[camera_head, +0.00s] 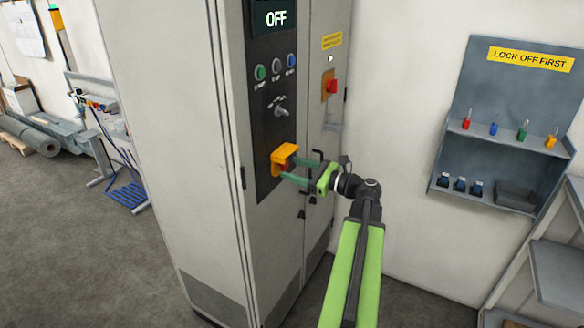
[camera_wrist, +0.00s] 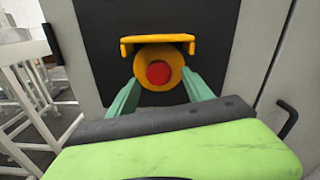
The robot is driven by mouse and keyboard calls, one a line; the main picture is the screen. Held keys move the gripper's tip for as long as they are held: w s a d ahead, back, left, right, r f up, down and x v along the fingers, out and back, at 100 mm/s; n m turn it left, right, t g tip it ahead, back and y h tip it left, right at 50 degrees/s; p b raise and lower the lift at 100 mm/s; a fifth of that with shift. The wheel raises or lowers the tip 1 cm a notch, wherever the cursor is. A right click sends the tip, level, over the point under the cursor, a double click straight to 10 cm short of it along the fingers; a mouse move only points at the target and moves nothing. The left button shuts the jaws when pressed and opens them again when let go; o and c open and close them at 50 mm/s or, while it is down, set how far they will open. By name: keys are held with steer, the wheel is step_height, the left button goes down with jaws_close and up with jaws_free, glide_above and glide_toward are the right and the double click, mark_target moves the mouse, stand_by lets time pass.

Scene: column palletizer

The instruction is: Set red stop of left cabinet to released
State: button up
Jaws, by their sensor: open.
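The left cabinet (camera_head: 175,130) is tall and light grey, with a dark control panel. Its red stop (camera_wrist: 158,72) is a round button on a yellow base (camera_wrist: 174,53) under a yellow guard (camera_head: 285,152). In the head view my gripper's fingers partly cover the button. My gripper (camera_head: 290,163) is at the stop, its two green fingers one on each side. In the wrist view my gripper (camera_wrist: 157,90) is open, with the fingertips at the lower left and right of the yellow base. I cannot tell whether the fingers touch it.
Above the stop are a selector switch (camera_head: 281,111), several small buttons and a display (camera_head: 276,18) reading OFF. A cabinet to the right has a red switch (camera_head: 331,86). A lock-off board (camera_head: 506,130) with padlocks hangs on the right wall. Door handles (camera_head: 301,214) stick out nearby.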

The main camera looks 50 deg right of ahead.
steer(key=shift+x, duration=0.8)
jaws_close()
